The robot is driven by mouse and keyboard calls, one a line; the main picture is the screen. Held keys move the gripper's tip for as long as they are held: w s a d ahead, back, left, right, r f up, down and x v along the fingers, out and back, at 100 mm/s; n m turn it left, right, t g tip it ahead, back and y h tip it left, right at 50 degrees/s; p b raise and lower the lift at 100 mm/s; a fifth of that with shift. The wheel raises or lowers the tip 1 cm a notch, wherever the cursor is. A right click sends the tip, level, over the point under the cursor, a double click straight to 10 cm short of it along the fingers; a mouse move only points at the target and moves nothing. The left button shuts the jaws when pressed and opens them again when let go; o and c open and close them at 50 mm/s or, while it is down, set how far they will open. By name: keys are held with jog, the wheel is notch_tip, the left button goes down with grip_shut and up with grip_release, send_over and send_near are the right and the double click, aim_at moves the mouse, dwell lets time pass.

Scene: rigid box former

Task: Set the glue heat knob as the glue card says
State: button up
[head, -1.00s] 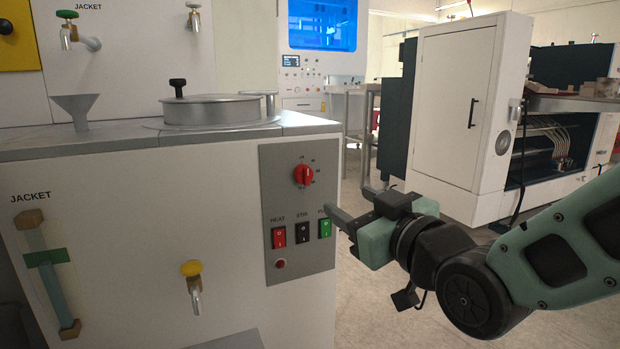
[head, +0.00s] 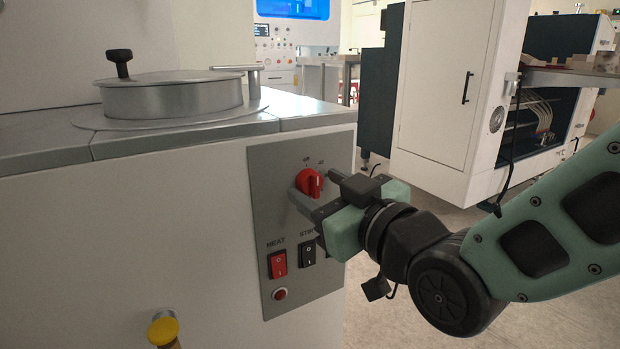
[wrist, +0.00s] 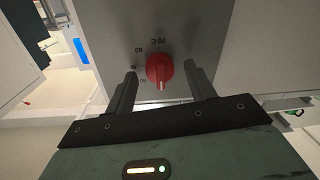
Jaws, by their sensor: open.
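The red glue heat knob (head: 309,182) is on the grey control panel (head: 262,185) of the white glue tank. In the wrist view the knob (wrist: 159,70) lies between the fingers of my open gripper (wrist: 161,78). A finger stands on each side, with a gap visible between finger and knob. The head view shows my gripper (head: 311,190) at the knob. Dial marks including 60 and 70 C show in the wrist view; others are too small to read. I cannot tell the exact setting. No glue card is recognisable in these frames.
Below the knob are a red HEAT switch (head: 278,263), a black switch (head: 308,249) and a small red button (head: 280,294). A yellow-topped tap (head: 163,331) sticks out at lower left. A white cabinet (head: 435,90) stands beyond my arm.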

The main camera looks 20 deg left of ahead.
jog(key=shift+w+a, duration=0.1)
jog(key=c, duration=1)
jog(key=shift+o, duration=0.2)
